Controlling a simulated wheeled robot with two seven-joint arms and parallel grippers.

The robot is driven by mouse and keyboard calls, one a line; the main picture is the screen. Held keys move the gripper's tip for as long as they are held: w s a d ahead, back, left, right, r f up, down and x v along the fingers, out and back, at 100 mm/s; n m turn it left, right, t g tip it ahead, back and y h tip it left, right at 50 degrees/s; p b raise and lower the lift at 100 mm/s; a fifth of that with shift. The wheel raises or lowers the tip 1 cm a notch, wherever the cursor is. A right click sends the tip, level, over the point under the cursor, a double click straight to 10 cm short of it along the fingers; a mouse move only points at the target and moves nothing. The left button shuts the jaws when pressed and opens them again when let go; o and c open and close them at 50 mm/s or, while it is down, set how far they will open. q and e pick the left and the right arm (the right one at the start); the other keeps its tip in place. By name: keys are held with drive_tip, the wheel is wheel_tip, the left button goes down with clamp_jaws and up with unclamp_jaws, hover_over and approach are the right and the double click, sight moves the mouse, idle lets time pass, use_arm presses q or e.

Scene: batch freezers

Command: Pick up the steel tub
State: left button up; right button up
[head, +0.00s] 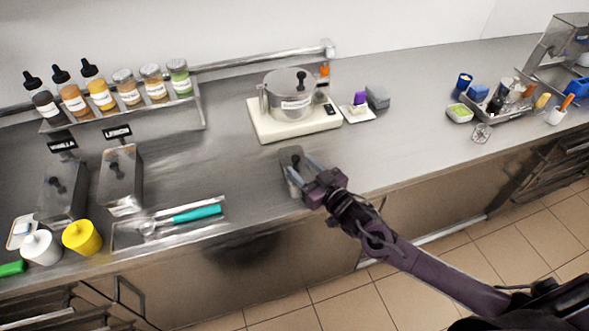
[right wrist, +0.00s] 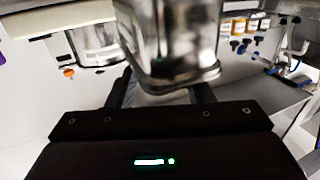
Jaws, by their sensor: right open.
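In the right wrist view the steel tub (right wrist: 170,45) looms large and blurred at top centre, in front of the open fingers (right wrist: 163,92). I cannot tell whether the fingers touch it. My left gripper is not in view.
A lidded pot (head: 288,100) sits on a cream base behind the tub. Two labelled steel containers (head: 120,180) stand at the left, near a tray (head: 125,236) with a teal-handled tool. A yellow cup (head: 82,238) is further left.

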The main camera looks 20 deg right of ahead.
drive_tip(key=shift+w+a, duration=0.2)
drive_tip(key=shift+w, duration=0.4)
drive_tip(key=shift+c, duration=0.4)
clamp_jaws()
drive_tip(key=shift+r, duration=0.1)
